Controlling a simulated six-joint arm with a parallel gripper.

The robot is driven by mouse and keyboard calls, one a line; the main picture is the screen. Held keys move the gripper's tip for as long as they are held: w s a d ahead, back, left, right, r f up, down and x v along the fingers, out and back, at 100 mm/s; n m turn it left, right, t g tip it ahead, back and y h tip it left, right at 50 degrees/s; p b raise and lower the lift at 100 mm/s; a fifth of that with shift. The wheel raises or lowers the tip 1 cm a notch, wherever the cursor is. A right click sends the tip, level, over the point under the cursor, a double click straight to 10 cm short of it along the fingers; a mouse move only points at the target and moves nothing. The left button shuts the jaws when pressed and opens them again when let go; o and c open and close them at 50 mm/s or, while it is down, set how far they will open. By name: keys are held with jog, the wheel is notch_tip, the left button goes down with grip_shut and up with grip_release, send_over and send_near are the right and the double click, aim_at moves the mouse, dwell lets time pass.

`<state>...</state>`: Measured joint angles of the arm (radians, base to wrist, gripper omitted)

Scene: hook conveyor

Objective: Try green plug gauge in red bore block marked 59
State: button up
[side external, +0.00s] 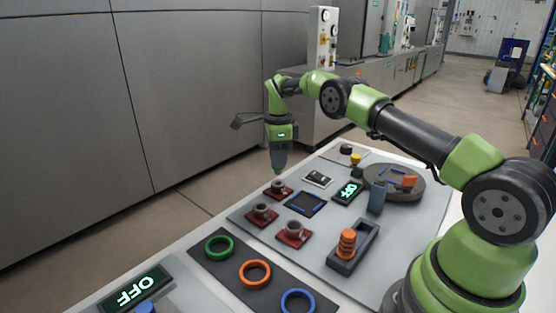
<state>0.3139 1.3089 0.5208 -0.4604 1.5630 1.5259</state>
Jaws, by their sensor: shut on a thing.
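Three red bore blocks with grey round collars stand on the grey mat: a far one (279,191), a left one (261,217) and a near one (293,237). Their numbers are too small to read, so I cannot tell which is marked 59. My gripper (278,164) points down over the far block, close above its collar. It is shut on a small greenish piece (278,170), seemingly the green plug gauge. Its lower end is small and blurred, and I cannot tell whether it touches the bore.
A dark holder (343,265) with an orange ribbed piece (347,243) stands near right. A round grey turntable (409,197) and a blue-grey block (376,199) stand behind it. Green (219,257), orange (254,281) and blue (298,308) rings lie in front.

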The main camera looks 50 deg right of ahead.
jog(key=shift+r, duration=1.4)
